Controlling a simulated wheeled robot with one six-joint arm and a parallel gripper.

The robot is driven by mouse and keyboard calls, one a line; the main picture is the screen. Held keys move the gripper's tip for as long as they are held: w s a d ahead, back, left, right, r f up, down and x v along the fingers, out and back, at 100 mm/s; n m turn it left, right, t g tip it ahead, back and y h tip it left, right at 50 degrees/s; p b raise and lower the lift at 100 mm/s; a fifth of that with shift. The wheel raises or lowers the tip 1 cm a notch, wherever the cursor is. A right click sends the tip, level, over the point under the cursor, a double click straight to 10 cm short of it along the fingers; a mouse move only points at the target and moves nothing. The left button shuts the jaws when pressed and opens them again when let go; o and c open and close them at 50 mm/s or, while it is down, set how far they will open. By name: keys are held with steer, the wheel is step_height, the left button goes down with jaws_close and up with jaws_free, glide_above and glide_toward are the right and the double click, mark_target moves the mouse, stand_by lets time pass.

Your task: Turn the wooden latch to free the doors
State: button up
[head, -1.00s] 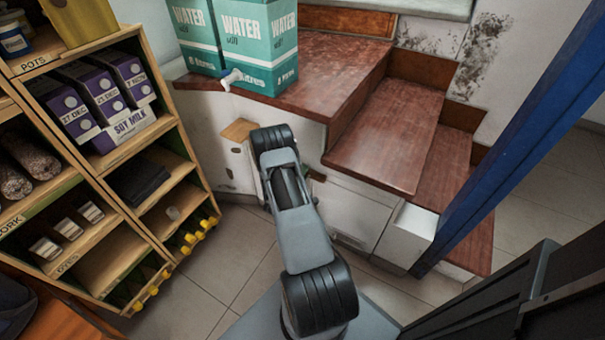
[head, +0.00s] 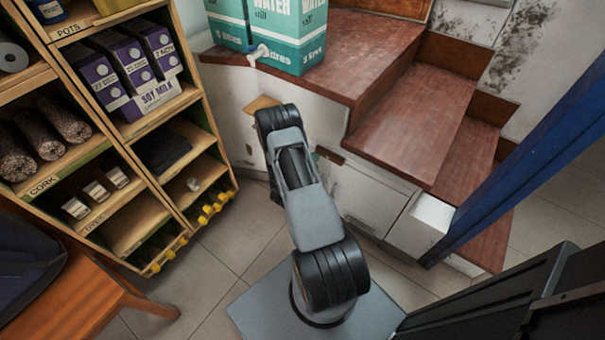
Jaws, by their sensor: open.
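White cabinet doors (head: 372,196) stand under the red-brown stepped counter. A short dark red-brown wooden bar (head: 329,155) shows at the top of the doors, just right of my arm; it may be the latch. A light tan wooden piece (head: 262,103) sticks out on the white front left of my arm; I cannot tell whether it is part of the latch. My arm reaches toward the cabinet and covers part of its front. My gripper is not in view, hidden beyond the arm's dark far joint, so any contact with the latch cannot be seen.
Teal water boxes (head: 277,35) with a white tap stand on the counter (head: 375,45). A stocked wooden shelf (head: 150,185) stands at left, with an orange bench (head: 85,285) below it. A blue post (head: 530,165) rises at right. Tiled floor (head: 215,265) is clear between shelf and cabinet.

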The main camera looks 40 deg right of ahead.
steer(key=v, duration=0.8)
steer(key=shift+p, duration=0.4)
steer(key=shift+a, duration=0.15)
steer(key=s+n+g+y, duration=0.2)
steer(key=s+g, duration=0.5)
steer(key=s, duration=0.1)
steer(key=s+a+r+m+g+y+p, duration=0.25)
steer(key=a+r+g+y+p, duration=0.2)
steer(key=r, duration=0.55)
steer(key=a+r+t+y+p, duration=0.3)
steer(key=a+r+p, duration=0.2)
steer(key=r, duration=1)
steer(key=a+r+m+t+y+p, duration=0.1)
steer(key=a+r+t+y+p, duration=0.3)
steer(key=r, duration=1)
steer(key=w+a+r+m+t+y+p, duration=0.1)
steer(key=a+r+t+y+p, duration=0.3)
steer(key=a+r+p, duration=0.4)
step_height(320, 180, up, 8)
steer(key=p, duration=0.3)
steer(key=shift+a, duration=0.2)
